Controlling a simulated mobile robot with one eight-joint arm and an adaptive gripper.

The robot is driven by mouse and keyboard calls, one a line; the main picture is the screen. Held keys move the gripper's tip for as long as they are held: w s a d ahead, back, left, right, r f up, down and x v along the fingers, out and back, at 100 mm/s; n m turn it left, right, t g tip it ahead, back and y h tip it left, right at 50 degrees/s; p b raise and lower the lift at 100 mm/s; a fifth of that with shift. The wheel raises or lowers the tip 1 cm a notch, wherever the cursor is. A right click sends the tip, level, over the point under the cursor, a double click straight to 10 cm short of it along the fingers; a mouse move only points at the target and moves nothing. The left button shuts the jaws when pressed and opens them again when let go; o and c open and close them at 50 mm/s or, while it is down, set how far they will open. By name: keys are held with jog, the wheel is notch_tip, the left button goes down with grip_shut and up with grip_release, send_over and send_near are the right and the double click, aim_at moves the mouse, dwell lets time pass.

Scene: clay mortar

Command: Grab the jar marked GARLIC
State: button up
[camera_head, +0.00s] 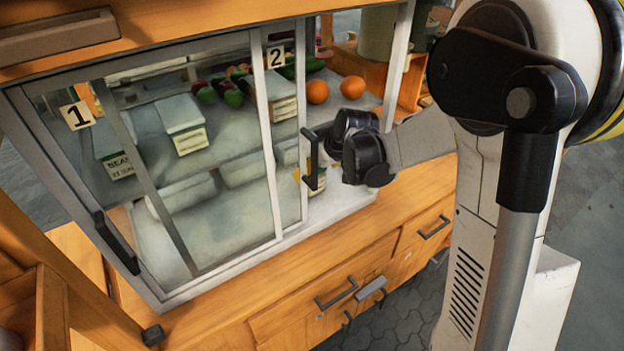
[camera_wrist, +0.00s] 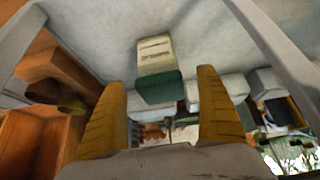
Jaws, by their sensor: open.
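No label that I can read says GARLIC. In the wrist view, my gripper (camera_wrist: 162,81) is open, with its two yellow fingers spread. A green-and-white labelled container (camera_wrist: 156,55) shows between and beyond the fingertips; its text is too small to read, and I cannot tell the gap. In the head view, labelled containers with pale lids (camera_head: 180,115) stand inside the glass case, one marked BEAN (camera_head: 119,166). My black wrist (camera_head: 362,150) is at the case's right side; the fingers are hidden there.
The case has sliding doors marked 1 (camera_head: 77,116) and 2 (camera_head: 276,57). Door 2's dark handle (camera_head: 313,160) is close beside my wrist. The right end looks open. Oranges (camera_head: 317,92) and vegetables lie at the back; a wooden crate (camera_wrist: 33,130) shows at left in the wrist view.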

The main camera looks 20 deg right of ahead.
jog(key=b+x, duration=0.1)
jog(key=x, duration=0.3)
jog(key=shift+w+f, duration=0.15)
jog(key=shift+f, duration=0.15)
jog(key=c, duration=1.5)
jog(key=shift+r, duration=0.15)
